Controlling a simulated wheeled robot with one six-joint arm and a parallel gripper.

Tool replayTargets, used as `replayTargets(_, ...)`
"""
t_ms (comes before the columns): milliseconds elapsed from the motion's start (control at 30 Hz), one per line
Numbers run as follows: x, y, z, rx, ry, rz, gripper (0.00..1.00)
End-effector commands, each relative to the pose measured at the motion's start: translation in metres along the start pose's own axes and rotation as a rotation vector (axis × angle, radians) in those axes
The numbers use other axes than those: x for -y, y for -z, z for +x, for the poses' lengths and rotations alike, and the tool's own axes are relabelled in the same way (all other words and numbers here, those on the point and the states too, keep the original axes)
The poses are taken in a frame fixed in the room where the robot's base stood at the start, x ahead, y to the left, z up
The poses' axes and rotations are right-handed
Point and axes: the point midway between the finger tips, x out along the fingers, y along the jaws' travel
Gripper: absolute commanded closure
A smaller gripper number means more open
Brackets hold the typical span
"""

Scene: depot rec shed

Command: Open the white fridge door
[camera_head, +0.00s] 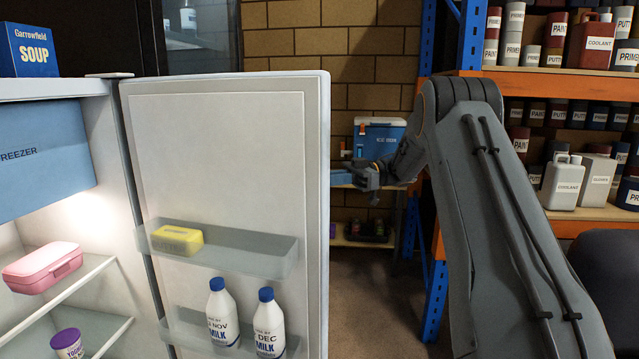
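The white fridge door (225,160) stands wide open, swung out with its inner side facing me. Its hinge side is at the left and its free edge is near the picture's middle. The fridge body (112,190) is at the left with its lit inside showing. My gripper (348,178) is just right of the door's free edge, pointing left toward it. The door's outer face and any handle on it are hidden. The fingertips are small and partly behind the door edge, so I cannot tell whether they are open, shut or touching the door.
Door shelves hold a yellow box (176,240) and two milk bottles (222,312). Inside are a pink box (42,268), a purple-lidded tub (67,344) and a blue freezer compartment (40,155). A soup box (28,50) sits on top. Orange-and-blue shelving (545,84) stands right.

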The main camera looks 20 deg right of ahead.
Motion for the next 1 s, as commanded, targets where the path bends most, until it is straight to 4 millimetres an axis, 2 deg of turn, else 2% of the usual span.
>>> replayTargets(33,-0.002,0.001,0.004,0.0,0.001,-0.004,1.0)
replayTargets(400,-0.001,0.001,-0.007,0.0,-0.013,-0.004,1.0)
replayTargets(433,-0.001,0.001,-0.008,0.0,-0.014,-0.004,0.81)
replayTargets(500,-0.001,0.001,-0.01,0.0,-0.016,-0.003,0.69)
replayTargets(533,-0.001,0.001,-0.011,0.0,-0.017,-0.003,0.68)
replayTargets(1000,0.001,0.0,-0.018,0.0,-0.023,-0.001,0.68)
